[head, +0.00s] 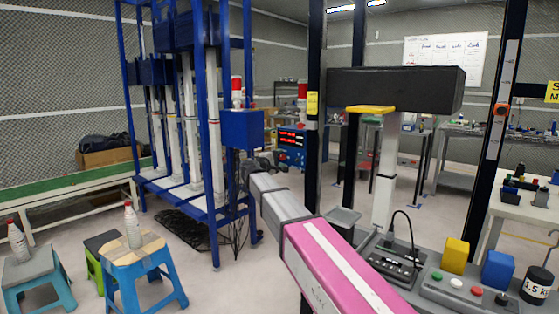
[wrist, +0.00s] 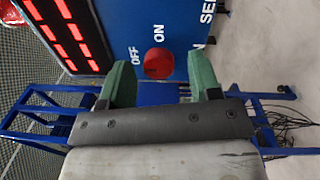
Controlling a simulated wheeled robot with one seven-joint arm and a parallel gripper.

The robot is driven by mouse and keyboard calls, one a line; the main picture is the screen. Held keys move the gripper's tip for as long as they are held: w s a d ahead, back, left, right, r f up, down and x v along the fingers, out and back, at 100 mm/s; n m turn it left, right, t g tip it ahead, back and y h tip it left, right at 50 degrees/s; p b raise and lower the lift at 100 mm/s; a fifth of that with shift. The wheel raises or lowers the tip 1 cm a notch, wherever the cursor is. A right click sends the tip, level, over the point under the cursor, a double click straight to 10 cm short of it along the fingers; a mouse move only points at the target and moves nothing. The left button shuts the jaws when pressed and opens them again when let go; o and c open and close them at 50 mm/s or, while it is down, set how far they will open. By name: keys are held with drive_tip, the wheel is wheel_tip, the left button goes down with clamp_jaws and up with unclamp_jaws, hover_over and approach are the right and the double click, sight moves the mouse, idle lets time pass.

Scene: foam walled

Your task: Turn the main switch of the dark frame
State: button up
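A round red switch knob (wrist: 159,61) sits on a blue panel (wrist: 190,25) in the wrist view, with the words OFF and ON beside it. My gripper (wrist: 161,78) is open, its two green fingers on either side of the knob's line and apart from it; nothing is between them. In the head view the blue panel (head: 293,158) with red displays stands beside the left post of the dark frame (head: 315,60). My gripper (head: 262,163) is in front of its left part, and the knob cannot be made out there.
A blue frame (head: 213,200) with white columns stands left of my arm. Stools (head: 133,252) with bottles are at lower left. A grey control desk (head: 440,285) with yellow and blue blocks is at lower right. Cables (wrist: 290,125) lie on the floor.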

drive_tip(key=v, duration=1)
drive_tip(key=shift+s+a, duration=0.25)
drive_tip(key=shift+s, duration=0.05)
